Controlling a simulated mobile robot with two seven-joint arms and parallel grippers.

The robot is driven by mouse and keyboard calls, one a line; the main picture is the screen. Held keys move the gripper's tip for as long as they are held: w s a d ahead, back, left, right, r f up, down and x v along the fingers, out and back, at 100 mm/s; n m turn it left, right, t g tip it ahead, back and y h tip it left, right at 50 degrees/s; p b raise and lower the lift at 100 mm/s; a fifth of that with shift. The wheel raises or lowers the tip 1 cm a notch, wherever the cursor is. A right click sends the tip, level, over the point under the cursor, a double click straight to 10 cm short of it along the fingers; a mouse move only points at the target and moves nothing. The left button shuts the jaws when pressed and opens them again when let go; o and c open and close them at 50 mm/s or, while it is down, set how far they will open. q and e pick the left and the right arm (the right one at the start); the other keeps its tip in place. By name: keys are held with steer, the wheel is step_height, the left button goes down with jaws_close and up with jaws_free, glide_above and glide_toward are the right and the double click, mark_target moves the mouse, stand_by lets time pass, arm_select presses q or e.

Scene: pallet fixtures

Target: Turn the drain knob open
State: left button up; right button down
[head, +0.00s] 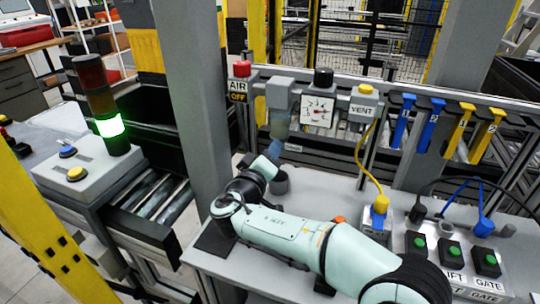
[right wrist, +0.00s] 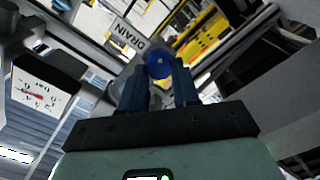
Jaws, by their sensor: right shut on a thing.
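The drain knob (right wrist: 159,61) is a round blue knob, seen in the right wrist view beside a white DRAIN label (right wrist: 127,36). My right gripper (right wrist: 160,78) has its two dark fingers on either side of the knob and is shut on it. In the head view my right gripper (head: 279,132) is up at the fixture rail, below the grey block between the AIR sign and the gauge. The knob cannot be made out there, and its turn angle is unclear. My left gripper is not in view.
A pressure gauge (head: 318,111) and a yellow VENT knob (head: 366,88) are right of the gripper. A red AIR knob (head: 242,68) is left. A yellow cable (head: 364,160) hangs to the right.

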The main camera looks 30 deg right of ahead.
steer(key=shift+f+n+p, duration=0.2)
steer(key=shift+n+p, duration=1.1)
steer(key=shift+n, duration=4.2)
steer(key=c, duration=0.8)
jaws_free()
steer(key=v, duration=1.3)
steer(key=shift+s+a, duration=0.15)
